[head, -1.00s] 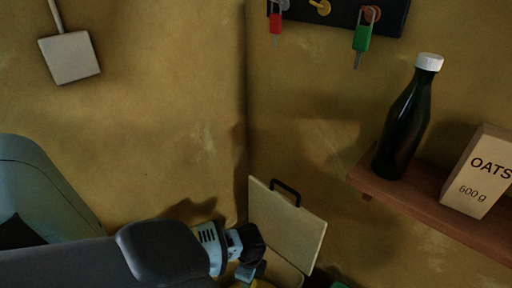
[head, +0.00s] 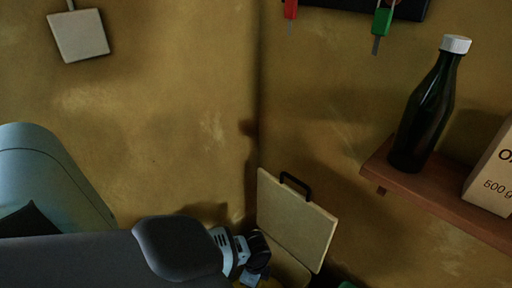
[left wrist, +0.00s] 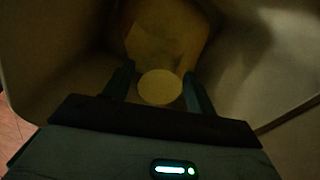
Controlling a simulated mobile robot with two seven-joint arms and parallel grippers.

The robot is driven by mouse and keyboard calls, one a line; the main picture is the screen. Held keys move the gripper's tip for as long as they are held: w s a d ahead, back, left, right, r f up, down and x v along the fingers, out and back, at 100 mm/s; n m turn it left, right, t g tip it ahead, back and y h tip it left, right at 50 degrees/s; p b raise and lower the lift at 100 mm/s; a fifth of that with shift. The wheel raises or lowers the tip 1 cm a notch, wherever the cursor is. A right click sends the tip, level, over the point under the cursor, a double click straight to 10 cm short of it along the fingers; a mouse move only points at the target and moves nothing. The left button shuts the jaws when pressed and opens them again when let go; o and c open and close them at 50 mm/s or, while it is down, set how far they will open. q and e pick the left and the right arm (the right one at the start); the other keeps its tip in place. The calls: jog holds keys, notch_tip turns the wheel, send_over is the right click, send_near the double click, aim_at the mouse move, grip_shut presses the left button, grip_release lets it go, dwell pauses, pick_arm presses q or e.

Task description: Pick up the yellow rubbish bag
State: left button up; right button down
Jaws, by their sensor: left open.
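The bin stands in the corner with its pale lid (head: 296,222) raised open; a black handle tops the lid. My left gripper (head: 256,276) reaches down into the bin, its tips cut off or hidden in the head view. The left wrist view shows the open left gripper (left wrist: 158,90) inside the dim bin, between its pale walls (left wrist: 45,65). A round, pale yellow piece (left wrist: 160,86) lies between the two fingers, and a darker yellow surface (left wrist: 165,35) lies beyond it. They look like the yellow rubbish bag, but it is too dark to be sure. My right gripper is out of view.
A wooden shelf (head: 440,204) on the right wall holds a dark bottle (head: 425,115) with a white cap and an oats box (head: 493,178). A green thing (head: 347,285) shows at the bottom edge.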

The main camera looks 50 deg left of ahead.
pick_arm(q)
notch_tip(320, 180, down, 2)
jog(key=shift+f+b, duration=0.25)
jog(key=shift+b, duration=0.05)
grip_shut()
jog(key=shift+w+r, duration=0.1)
dwell(1.2)
